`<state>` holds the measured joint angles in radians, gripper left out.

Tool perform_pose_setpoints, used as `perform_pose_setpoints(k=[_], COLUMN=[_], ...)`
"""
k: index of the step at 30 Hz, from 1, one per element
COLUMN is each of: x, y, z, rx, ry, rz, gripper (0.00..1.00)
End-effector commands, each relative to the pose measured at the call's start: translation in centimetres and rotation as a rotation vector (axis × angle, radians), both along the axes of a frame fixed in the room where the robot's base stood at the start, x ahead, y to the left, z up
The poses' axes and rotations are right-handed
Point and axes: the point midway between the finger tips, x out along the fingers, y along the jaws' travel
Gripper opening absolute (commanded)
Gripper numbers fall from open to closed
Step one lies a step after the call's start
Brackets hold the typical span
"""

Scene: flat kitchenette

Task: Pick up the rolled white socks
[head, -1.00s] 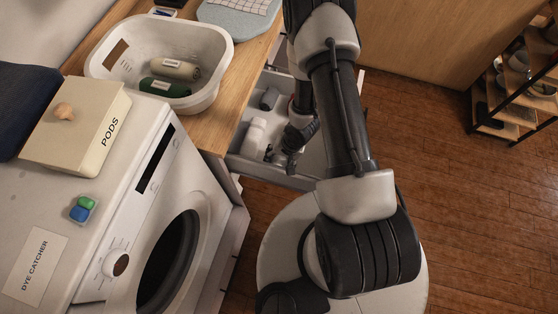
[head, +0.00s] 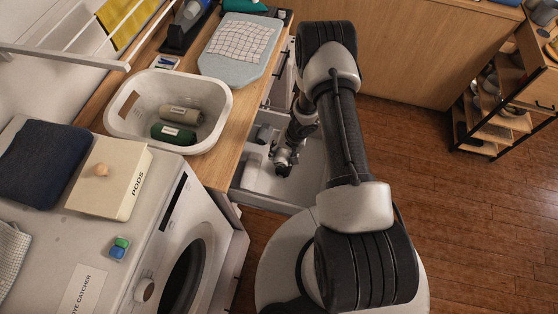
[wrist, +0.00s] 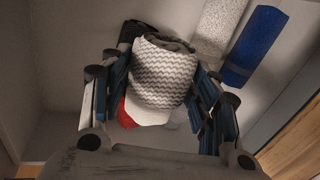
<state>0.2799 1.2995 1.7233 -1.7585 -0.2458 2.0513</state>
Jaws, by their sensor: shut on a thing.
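A rolled white bundle with grey zigzag bands (wrist: 165,75), which looks like the rolled socks, lies between my fingers in the wrist view. My gripper (wrist: 160,110) is shut on it, with one blue-and-black finger on each side. In the head view my gripper (head: 284,168) reaches down into an open drawer (head: 270,203). The bundle cannot be made out there behind the arm. I cannot tell whether it touches the drawer floor.
A red item (wrist: 125,115) and a dark item (wrist: 132,32) lie close to the bundle. A speckled white roll (wrist: 218,28) and a blue roll (wrist: 255,45) lie beyond. A white basket (head: 120,120) stands on the counter above the drawer.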

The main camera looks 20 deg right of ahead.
Motion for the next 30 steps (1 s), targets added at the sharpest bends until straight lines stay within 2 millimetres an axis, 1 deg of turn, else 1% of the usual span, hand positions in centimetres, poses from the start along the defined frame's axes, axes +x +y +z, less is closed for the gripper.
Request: perform_pose_setpoints(k=[1, 5, 6, 15, 20, 30], x=[0.8, 2.3, 2.9, 5.9, 6.5, 6.7], y=[-0.5, -1.7, -2.0, -4.2, -4.7, -4.8], z=[0.3, 0.2, 0.1, -0.1, -0.1, 0.0], rx=[0.002, 0.0, 0.001, 0.003, 0.002, 0.002], ry=[-0.005, -0.003, -0.004, -0.003, 0.0, 0.001], rz=[0.0, 0.001, 0.001, 0.002, 0.001, 0.0], gripper=[0.34, 0.34, 0.34, 0.34, 0.34, 0.34])
